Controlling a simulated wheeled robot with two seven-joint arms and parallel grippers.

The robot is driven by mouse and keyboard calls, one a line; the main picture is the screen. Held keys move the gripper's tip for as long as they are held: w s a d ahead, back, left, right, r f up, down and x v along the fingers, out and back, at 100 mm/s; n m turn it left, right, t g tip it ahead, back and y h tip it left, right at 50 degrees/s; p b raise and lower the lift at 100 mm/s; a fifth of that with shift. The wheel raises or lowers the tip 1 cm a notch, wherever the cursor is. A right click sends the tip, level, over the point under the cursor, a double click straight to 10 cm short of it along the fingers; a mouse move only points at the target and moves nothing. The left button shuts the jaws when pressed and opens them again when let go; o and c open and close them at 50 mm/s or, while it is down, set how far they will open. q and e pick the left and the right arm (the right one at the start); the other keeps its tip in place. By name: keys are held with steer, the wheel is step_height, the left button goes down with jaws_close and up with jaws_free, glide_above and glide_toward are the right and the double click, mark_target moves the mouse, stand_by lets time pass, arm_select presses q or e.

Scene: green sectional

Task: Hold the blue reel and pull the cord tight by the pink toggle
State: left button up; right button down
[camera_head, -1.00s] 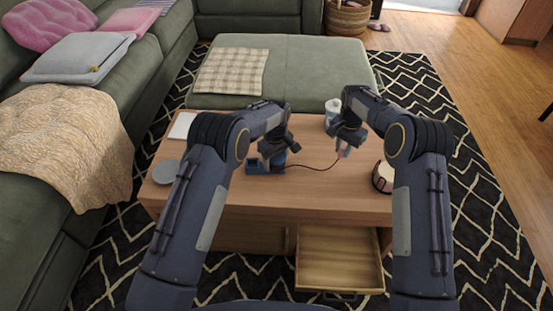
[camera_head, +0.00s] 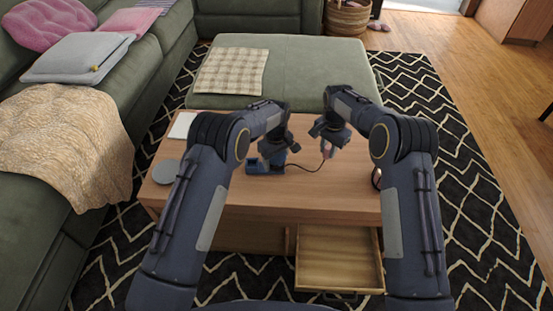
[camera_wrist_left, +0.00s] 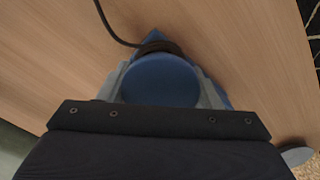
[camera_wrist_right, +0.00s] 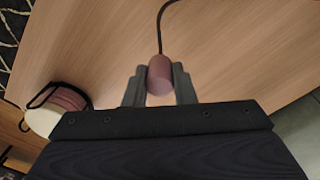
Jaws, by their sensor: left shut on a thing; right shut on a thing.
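The blue reel (camera_wrist_left: 160,80) sits on the wooden table between the fingers of my left gripper (camera_wrist_left: 160,90), which is shut on it. In the head view the reel (camera_head: 264,165) shows partly beside my left gripper (camera_head: 272,160). The pink toggle (camera_wrist_right: 160,75) is held between the fingers of my right gripper (camera_wrist_right: 159,88); in the head view it hangs below my right gripper (camera_head: 327,150). The dark cord (camera_head: 306,170) runs from the reel to the toggle and sags in a curve.
The table (camera_head: 230,200) has an open, empty-looking drawer (camera_head: 340,255) at its front. A grey disc (camera_head: 166,172) lies at the table's left. A round pinkish thing with a dark strap (camera_wrist_right: 62,105) stands to the right on the table, mostly behind my right arm in the head view.

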mark_target(326, 159)
steer(key=shift+f, duration=2.55)
steer(key=c, duration=1.1)
jaws_free()
step_height(326, 159, up, 12)
